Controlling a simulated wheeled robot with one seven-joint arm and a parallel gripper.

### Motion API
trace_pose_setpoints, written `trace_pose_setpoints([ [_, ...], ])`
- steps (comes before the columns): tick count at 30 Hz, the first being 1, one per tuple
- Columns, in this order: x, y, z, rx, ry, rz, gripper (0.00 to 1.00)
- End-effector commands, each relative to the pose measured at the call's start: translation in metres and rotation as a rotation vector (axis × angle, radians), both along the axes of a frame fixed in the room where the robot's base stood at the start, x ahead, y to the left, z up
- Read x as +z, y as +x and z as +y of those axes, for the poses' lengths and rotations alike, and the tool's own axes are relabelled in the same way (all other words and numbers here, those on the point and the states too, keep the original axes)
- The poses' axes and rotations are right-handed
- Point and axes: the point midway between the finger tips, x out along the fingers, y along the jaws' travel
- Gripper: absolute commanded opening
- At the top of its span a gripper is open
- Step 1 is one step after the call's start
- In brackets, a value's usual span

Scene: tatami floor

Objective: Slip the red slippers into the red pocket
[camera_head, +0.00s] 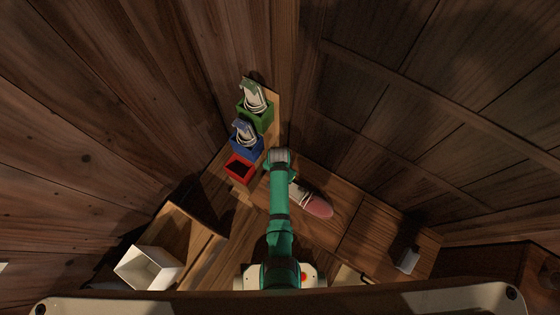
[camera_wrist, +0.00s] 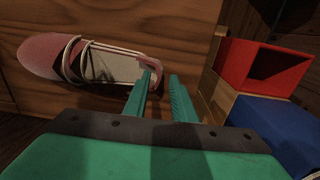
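The red slippers (camera_head: 318,206) lie on a wooden surface to the right of my arm in the head view, with pinkish toes and pale straps. In the wrist view the slippers (camera_wrist: 95,62) lie on the left, toes pointing left and heel end near my fingertips. My gripper (camera_wrist: 163,80) is open, its two green fingers apart. The left finger overlaps the heel end in the picture; I cannot tell whether it touches. The red pocket (camera_head: 240,168) is an open box, seemingly empty, left of my arm. In the wrist view the red pocket (camera_wrist: 262,66) stands right of my fingers.
A blue pocket (camera_head: 247,149) and a green pocket (camera_head: 259,118) stand in line behind the red one, each holding upright slippers. A white open box (camera_head: 148,268) sits at lower left. A small pale object (camera_head: 407,260) stands at lower right.

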Motion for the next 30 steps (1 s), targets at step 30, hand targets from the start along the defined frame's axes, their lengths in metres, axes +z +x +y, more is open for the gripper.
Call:
trace_pose_setpoints([
  [30, 0.086, -0.040, -0.002, 0.084, -0.019, -0.169, 0.24],
])
